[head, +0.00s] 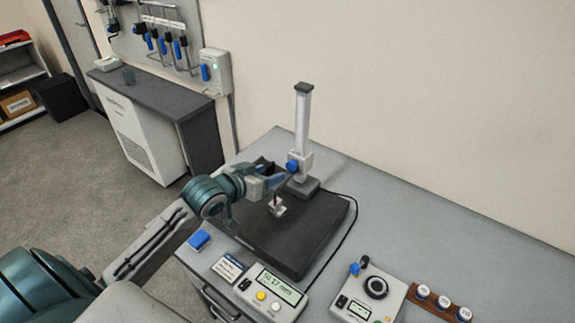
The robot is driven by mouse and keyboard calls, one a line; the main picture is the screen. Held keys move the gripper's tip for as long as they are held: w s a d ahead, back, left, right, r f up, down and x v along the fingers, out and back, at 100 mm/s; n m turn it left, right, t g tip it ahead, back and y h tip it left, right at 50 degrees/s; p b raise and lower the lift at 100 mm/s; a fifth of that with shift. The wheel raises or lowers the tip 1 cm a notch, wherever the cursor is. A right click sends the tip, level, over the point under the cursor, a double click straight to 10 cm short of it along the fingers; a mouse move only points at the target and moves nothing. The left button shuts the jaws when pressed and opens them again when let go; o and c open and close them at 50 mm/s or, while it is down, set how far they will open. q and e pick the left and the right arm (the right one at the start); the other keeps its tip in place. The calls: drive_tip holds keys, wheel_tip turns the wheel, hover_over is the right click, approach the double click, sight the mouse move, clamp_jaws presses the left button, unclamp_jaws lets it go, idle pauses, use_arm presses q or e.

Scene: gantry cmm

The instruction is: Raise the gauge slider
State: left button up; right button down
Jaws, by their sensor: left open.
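The height gauge stands on the black plate on the bench, with an upright pale column (303,120). The gauge slider (303,160) is a light grey block low on the column, with a blue knob (293,166) on its front left. A small metal probe piece (277,208) shows below and in front of it. My left gripper (279,178) is open, just left of and slightly below the blue knob. I cannot tell whether a finger touches the knob or slider. My right gripper is not in view.
The black plate (315,230) fills the bench's left part. A dial box (367,295) and a brown rack (440,302) stand right. A black cable crosses the bench, whose right rear (420,220) is clear.

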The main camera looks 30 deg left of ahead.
sight(290, 166)
use_arm(q)
drive_tip(key=x, duration=0.3)
drive_tip(key=shift+w+p, duration=0.15)
drive_tip(key=shift+p, duration=0.2)
drive_tip(key=p+x, duration=0.1)
drive_tip(key=x, duration=0.4)
drive_tip(key=shift+w+d+f, duration=0.1)
drive_tip(key=shift+w+f, duration=0.15)
drive_tip(key=shift+f, duration=0.05)
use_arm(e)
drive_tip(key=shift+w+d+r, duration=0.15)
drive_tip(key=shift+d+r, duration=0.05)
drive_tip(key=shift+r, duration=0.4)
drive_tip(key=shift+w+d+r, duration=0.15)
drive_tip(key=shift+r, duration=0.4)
use_arm(q)
drive_tip(key=c, duration=1.1)
drive_tip(key=shift+r, duration=0.1)
clamp_jaws()
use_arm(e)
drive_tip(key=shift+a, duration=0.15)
